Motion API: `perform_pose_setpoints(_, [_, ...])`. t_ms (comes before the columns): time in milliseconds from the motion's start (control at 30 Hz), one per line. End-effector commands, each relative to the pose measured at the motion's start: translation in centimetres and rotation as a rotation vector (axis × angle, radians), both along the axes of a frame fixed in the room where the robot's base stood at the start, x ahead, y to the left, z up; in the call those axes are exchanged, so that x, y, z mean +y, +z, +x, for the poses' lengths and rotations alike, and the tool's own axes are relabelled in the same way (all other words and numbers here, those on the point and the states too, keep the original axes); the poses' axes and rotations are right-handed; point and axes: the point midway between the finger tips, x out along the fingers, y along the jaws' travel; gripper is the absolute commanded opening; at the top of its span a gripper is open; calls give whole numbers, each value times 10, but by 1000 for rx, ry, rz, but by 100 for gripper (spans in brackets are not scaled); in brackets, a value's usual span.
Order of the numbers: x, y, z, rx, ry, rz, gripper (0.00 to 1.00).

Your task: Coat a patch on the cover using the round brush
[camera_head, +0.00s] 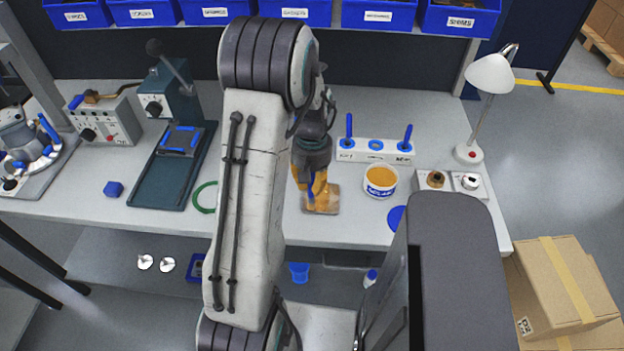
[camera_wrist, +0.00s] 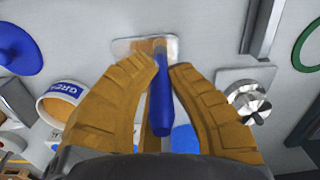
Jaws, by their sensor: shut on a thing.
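The cover (camera_head: 331,208) is a small flat plate near the front edge of the bench, brownish in the head view. In the wrist view the cover (camera_wrist: 124,46) looks pale, with a brown-orange smear around its middle. My gripper (camera_head: 316,190) is above the cover, its orange fingers shut on the blue handle of the round brush (camera_wrist: 160,98). The brush points at the cover's middle. Its tip is hard to make out, so I cannot tell whether it touches. The white grease tub (camera_head: 381,190), with orange-brown grease inside, stands right of the cover.
A white rack (camera_head: 363,156) with blue-handled tools stands behind the tub. Small fixtures (camera_head: 450,182) and a lamp (camera_head: 490,75) are at the right. A blue disc (camera_head: 396,217) lies near the front edge. A green ring (camera_head: 204,197) lies left of my arm.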

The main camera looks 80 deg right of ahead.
Motion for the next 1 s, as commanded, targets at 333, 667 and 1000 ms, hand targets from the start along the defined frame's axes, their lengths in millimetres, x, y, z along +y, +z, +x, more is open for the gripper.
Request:
perform_pose_setpoints(333, [3,-1,-7,-1,-1,0,0])
perform_pose_setpoints(667, [-9,-1,-12,-1,1,1,0])
perform_pose_setpoints(1000, [-33,-2,-10,-1,1,1,0])
